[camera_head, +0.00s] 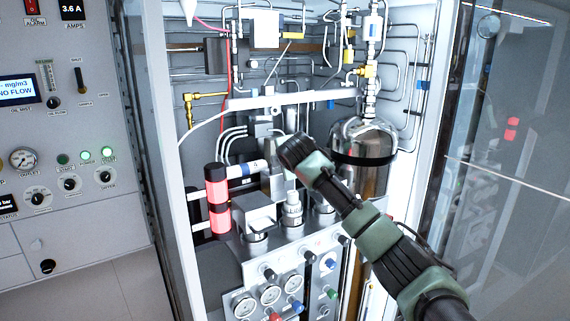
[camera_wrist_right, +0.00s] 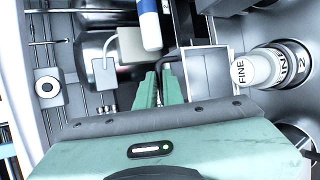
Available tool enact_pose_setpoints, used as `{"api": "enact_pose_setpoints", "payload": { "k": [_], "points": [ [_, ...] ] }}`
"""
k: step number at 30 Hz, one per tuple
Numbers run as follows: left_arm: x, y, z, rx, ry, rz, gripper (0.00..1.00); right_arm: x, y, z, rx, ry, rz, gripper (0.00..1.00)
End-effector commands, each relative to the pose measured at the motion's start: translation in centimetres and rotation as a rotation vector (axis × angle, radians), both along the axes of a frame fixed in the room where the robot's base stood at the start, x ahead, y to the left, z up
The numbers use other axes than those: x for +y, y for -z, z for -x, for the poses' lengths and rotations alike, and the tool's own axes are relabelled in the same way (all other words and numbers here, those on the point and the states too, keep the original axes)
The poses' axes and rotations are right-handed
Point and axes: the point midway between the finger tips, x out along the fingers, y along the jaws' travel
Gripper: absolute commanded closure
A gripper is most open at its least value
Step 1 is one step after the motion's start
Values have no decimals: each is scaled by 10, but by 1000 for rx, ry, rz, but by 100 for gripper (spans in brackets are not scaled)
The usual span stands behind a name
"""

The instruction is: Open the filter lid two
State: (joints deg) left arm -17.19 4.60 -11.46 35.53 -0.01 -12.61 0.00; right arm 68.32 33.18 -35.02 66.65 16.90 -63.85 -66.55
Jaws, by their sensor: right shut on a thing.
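Filter two is a pale cylinder (camera_wrist_right: 262,67) marked FINE and 2 at the right of the right wrist view. A grey square box-shaped part (camera_wrist_right: 208,75), which looks like a filter lid, stands left of it. A thin dark bent handle (camera_wrist_right: 175,62) reaches from beside this part to my fingertips. My right gripper (camera_wrist_right: 158,82) is shut on the handle, with its green fingers close together. In the head view my right arm comes in from the lower right over the filter block, and the wrist hides the fingertips. A pale box-like cover (camera_head: 252,208) shows at the block's left. My left gripper is not in view.
A steel tank (camera_head: 362,160) with a black band is close behind my right arm. Gauges and knobs (camera_head: 270,294) fill the front panel. Cabinet frames and a glass door (camera_head: 500,150) bound the sides.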

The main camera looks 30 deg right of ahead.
Motion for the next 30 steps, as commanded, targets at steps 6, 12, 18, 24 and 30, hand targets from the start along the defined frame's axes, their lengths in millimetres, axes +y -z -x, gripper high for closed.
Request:
{"api": "enact_pose_setpoints", "payload": {
  "k": [6, 12, 18, 24, 30],
  "points": [
    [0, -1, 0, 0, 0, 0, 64, -3, -17, -2, -20, 0, 7, 100],
    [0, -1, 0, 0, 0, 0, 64, -3, -18, -2, -22, 1, 6, 100],
    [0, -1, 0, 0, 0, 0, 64, -2, -16, -2, -18, 1, 5, 70],
    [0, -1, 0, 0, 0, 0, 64, -1, -12, -2, -10, 0, 4, 70],
    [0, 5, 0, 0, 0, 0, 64, 1, -11, 4, -8, 0, 3, 70]
  ]
}}
